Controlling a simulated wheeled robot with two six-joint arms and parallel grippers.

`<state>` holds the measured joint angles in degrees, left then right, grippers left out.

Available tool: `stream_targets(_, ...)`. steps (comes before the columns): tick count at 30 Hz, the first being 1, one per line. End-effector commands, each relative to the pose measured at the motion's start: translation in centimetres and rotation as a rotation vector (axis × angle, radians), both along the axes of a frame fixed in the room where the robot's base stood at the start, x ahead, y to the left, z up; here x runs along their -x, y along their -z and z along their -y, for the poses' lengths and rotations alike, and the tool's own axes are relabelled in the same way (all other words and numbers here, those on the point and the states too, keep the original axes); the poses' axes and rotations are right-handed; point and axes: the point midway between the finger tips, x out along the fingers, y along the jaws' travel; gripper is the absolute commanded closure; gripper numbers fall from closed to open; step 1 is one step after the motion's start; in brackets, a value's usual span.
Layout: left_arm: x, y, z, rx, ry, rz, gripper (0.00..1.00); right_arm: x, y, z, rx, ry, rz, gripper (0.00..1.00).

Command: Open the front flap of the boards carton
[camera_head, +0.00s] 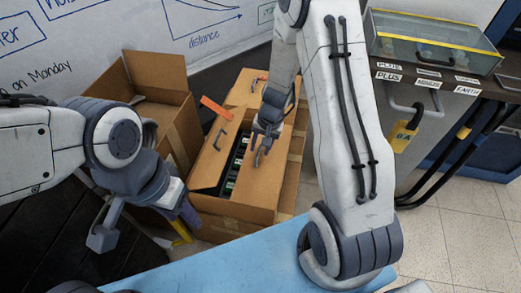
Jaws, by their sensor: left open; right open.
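The boards carton (238,213) is a brown cardboard box in the middle of the view. A slot in its top shows dark and green boards (236,165) inside. A flap on its left (213,153) and cardboard on its right (262,180) border the slot. My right gripper (263,148) is open, pointing down over the right part of the carton's top; I cannot tell whether it touches the cardboard. My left gripper (187,213) is open, beside the carton's lower left corner, and partly hides it.
An open carton (158,75) stands at the back left below a whiteboard (120,35). An orange strip (214,107) lies near the boards carton's back. A blue surface (215,272) lies in front. A dark bench with a glass case (435,45) stands at the right.

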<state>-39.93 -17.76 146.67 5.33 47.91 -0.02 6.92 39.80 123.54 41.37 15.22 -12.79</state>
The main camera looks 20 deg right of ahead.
Motion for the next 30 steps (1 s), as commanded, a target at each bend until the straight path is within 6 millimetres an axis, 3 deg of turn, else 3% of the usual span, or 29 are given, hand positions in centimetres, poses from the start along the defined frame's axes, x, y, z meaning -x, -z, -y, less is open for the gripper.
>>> stream_targets(9,0.00,0.16,0.00,0.000,0.000,0.000,0.50,-0.08,0.34,-0.07,0.001,0.000,0.001,0.58)
stream_targets(10,0.00,0.16,0.00,0.000,0.000,0.000,0.50,-0.08,0.34,-0.07,0.001,0.000,0.001,0.62)
stream_targets(13,0.00,0.16,0.00,0.000,0.000,0.000,0.50,-0.08,0.33,-0.06,0.001,0.000,0.001,1.00)
stream_targets(30,0.00,0.16,0.00,0.000,0.000,0.000,0.50,-0.06,0.32,-0.06,0.001,0.000,0.001,1.00)
